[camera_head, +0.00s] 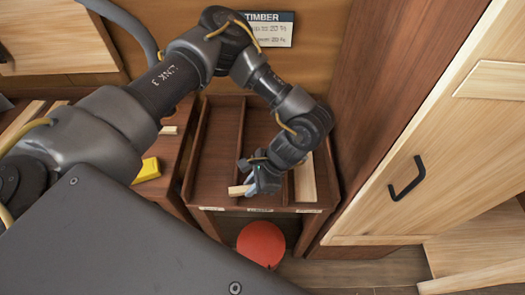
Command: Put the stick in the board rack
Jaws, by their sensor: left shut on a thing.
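My left gripper (257,182) is over the front part of the wooden board rack (219,150), near its middle divider. It is shut on a short pale wooden stick (238,190), whose left end shows beside the fingers. The gripper and wrist hide the rest of the stick, and I cannot tell whether it touches the rack. The rack has several long compartments split by dividers. A pale board (305,182) lies in its right compartment; the left one looks empty. My right gripper is not in view.
A sign reading TIMBER (268,29) hangs on the wall behind the rack. A yellow object (148,169) sits on the wooden surface to the left. A red round object (261,243) is below the rack's front. A cabinet door with a black handle (407,179) stands at right.

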